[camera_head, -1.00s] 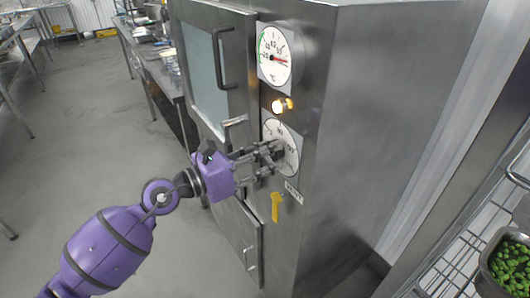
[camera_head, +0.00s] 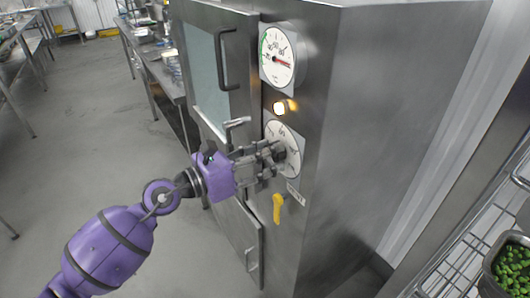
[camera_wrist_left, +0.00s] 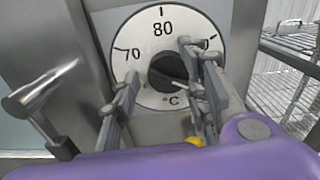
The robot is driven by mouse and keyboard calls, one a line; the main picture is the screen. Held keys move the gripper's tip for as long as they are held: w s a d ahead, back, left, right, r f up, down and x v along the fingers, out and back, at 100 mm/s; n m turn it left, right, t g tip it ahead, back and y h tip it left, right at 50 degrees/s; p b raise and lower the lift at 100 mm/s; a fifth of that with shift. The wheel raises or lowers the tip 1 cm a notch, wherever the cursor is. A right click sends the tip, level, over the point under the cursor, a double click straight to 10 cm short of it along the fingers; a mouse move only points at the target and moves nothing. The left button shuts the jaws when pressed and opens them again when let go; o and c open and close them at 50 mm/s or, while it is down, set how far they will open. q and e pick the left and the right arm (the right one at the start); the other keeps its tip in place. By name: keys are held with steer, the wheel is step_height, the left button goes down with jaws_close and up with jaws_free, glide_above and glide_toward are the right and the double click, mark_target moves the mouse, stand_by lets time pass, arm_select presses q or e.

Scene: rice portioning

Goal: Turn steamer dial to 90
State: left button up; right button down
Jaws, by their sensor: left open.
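The steamer (camera_head: 385,110) is a tall steel cabinet. Its temperature dial (camera_head: 290,133) has a round white face on the front. In the left wrist view the dial face (camera_wrist_left: 140,38) reads 70 at left and 80 at top, with a mark at right partly covered by a finger. The black knob (camera_wrist_left: 168,72) is at its centre; its setting is hard to read. My left gripper (camera_head: 278,157) is open in front of the dial. In the left wrist view its fingers (camera_wrist_left: 162,72) stand on either side of the knob; contact cannot be told. My right gripper is not seen.
A yellow lever (camera_head: 277,208) hangs below. A door handle (camera_head: 222,60) is at left. A wire rack (camera_head: 455,265) with a pan of green food (camera_head: 515,266) stands at lower right.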

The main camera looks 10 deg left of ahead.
arm_select(q)
steer(key=shift+s+r, duration=0.1)
steer(key=b+v, duration=0.2)
steer(key=v, duration=0.7)
steer(key=shift+b, duration=0.35)
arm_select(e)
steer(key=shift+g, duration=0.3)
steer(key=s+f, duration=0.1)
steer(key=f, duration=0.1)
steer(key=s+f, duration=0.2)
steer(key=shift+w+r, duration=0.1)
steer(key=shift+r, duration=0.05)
arm_select(q)
steer(key=v, duration=1.2)
